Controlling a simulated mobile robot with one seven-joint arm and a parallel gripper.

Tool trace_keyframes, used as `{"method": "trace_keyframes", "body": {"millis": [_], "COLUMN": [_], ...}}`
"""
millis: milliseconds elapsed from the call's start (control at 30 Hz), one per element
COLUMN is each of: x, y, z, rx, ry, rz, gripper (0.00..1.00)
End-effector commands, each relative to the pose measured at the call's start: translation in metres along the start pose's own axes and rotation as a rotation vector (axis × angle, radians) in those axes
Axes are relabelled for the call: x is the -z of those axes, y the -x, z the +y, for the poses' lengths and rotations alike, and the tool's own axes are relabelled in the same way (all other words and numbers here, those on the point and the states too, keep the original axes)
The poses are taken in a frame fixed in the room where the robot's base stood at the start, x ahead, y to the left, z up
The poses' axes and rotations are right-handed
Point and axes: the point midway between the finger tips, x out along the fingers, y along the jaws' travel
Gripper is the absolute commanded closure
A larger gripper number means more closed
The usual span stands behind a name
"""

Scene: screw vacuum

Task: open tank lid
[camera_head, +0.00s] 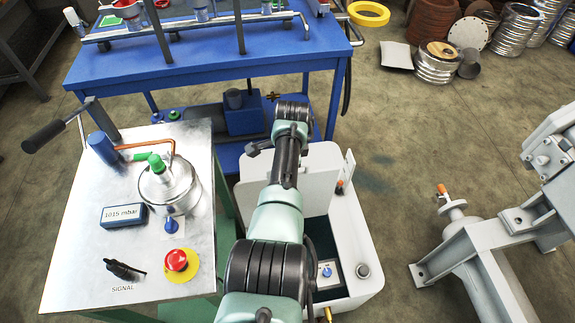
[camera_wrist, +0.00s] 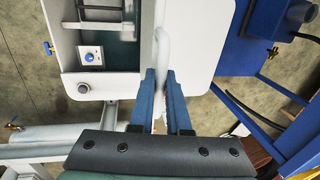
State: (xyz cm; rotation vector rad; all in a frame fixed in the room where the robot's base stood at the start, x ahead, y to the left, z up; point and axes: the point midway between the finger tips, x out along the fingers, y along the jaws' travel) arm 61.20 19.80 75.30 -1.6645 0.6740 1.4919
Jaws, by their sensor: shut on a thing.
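The tank (camera_head: 345,240) is a white box right of the steel-topped table in the head view. Its white lid (camera_head: 318,180) stands raised at the back, and the dark inside of the tank shows in front of it. In the wrist view the lid (camera_wrist: 190,45) is a pale rounded panel beside the open tank (camera_wrist: 125,70). My gripper (camera_wrist: 161,74) has its two blue fingers closed on a white handle (camera_wrist: 162,45) at the lid. In the head view my arm covers part of the tank, and the fingers cannot be made out.
The steel-topped table (camera_head: 75,220) on the left holds a metal vessel (camera_head: 172,190), a red button (camera_head: 177,260) and a gauge box (camera_head: 123,215). A blue workbench (camera_head: 200,55) stands behind the tank. Grey machinery (camera_head: 490,240) stands at the right, with bare floor between it and the tank.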

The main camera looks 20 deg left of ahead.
Motion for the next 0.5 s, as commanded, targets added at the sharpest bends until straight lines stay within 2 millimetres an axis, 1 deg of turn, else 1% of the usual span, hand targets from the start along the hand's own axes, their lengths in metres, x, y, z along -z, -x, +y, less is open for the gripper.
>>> {"method": "trace_keyframes", "body": {"millis": [233,267,300,400,500], "x": [-0.0003,-0.0003,-0.0003,-0.0002,-0.0001], "y": [0.0002,0.0002,0.0003,0.0003,0.0002], "z": [-0.0004,-0.0003,-0.0003,-0.0002,-0.0002], "rx": [0.001,0.001,0.0,0.0,0.0], "ry": [0.001,0.001,0.001,0.0,0.0], "rz": [-0.001,-0.001,-0.001,-0.001,0.0], "gripper": [1.0,0.8,0.73,0.55,0.55]}}
